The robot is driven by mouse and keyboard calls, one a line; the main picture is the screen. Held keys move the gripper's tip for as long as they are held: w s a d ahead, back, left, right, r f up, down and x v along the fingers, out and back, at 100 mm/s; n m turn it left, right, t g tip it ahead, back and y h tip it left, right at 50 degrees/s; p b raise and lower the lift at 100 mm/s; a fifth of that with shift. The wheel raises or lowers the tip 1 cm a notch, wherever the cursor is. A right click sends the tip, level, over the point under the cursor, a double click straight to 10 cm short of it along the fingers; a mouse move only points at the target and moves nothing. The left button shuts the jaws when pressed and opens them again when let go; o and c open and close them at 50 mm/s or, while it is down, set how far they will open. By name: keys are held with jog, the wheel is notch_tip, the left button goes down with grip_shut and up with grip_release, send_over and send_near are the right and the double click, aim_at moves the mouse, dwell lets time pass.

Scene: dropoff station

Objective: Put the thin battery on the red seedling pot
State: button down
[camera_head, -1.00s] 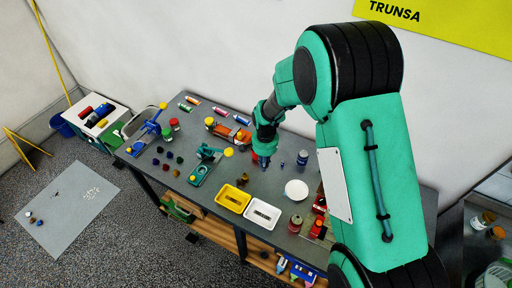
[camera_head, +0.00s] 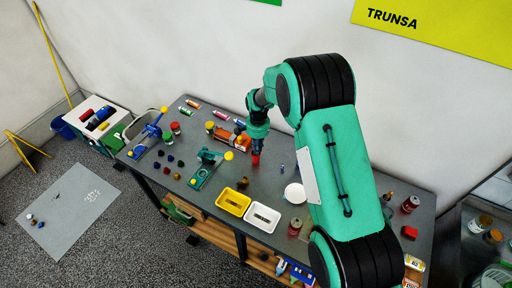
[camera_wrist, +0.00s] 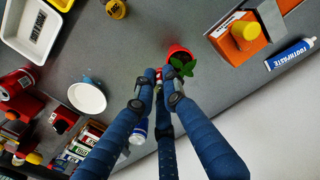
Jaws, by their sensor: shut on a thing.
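The red seedling pot (camera_wrist: 180,54) with green leaves stands on the table just beyond my fingertips in the wrist view; in the head view the red pot (camera_head: 256,159) shows right below my gripper (camera_head: 257,146). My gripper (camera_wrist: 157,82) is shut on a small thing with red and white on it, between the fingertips. I take this for the thin battery (camera_wrist: 158,73); the fingers hide most of it. It is close beside the pot in the wrist view, and I cannot tell whether they touch.
A white plate (camera_head: 295,193), a yellow tray (camera_head: 233,202) and a white tray (camera_head: 263,218) lie nearer the front. An orange block-like item (camera_wrist: 238,38) and a toothpaste tube (camera_wrist: 290,54) lie beyond the pot. A blue-labelled can (camera_wrist: 138,130) stands close behind my fingers.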

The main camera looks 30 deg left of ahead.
jog(key=shift+w+a+f, duration=0.15)
jog(key=shift+w+a, duration=1.05)
jog(key=shift+w, duration=0.2)
jog(key=shift+f+p, duration=0.7)
jog(key=shift+f, duration=1.05)
jog(key=shift+f, duration=0.15)
jog(key=c, duration=1.8)
grip_release()
jog(key=shift+r+b, duration=1.05)
jog(key=shift+r, duration=5.1)
